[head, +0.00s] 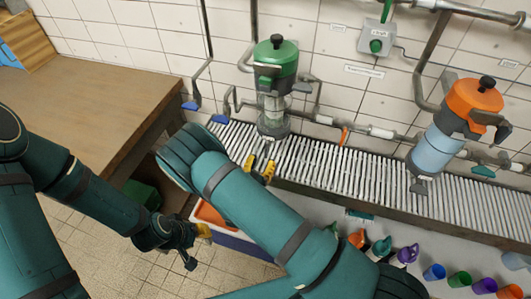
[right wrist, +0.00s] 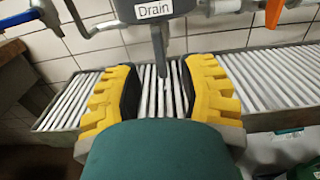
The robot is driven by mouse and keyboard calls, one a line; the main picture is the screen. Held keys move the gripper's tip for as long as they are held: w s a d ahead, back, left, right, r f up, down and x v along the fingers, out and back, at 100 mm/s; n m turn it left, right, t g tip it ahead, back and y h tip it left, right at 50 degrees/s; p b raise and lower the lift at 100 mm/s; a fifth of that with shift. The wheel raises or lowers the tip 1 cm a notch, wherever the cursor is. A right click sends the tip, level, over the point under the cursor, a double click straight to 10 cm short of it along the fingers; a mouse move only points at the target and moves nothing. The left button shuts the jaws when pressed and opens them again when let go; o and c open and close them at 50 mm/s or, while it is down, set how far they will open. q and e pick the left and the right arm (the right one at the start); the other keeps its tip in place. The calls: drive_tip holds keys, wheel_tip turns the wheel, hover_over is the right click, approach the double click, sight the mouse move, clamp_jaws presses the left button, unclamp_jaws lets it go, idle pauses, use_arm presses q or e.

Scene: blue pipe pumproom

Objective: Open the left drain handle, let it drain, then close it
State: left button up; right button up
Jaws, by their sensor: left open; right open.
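The left filter unit (head: 276,90) has a green top and a clear cylinder, and stands at the wall above the slatted drain channel. My right gripper (head: 262,168) is open below its base. In the right wrist view, a grey body labelled "Drain" (right wrist: 236,7) has a downward spout (right wrist: 160,45), seen between the open yellow fingers of my right gripper (right wrist: 160,92). I see no contact. A blue lever (right wrist: 20,18) is at left and an orange lever (right wrist: 274,12) at right; I cannot tell which is the drain handle. My left gripper (head: 192,248) is open and empty, low left.
The slatted channel (head: 320,158) runs along the wall. A second filter unit with an orange top (head: 470,105) and blue liquid stands at right. A wooden table (head: 100,105) is at left. Several coloured cups and jugs, including a blue cup (head: 433,272), stand below the channel.

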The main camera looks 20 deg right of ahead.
sight(265, 153)
drive_tip(key=shift+x, duration=2.1)
clamp_jaws()
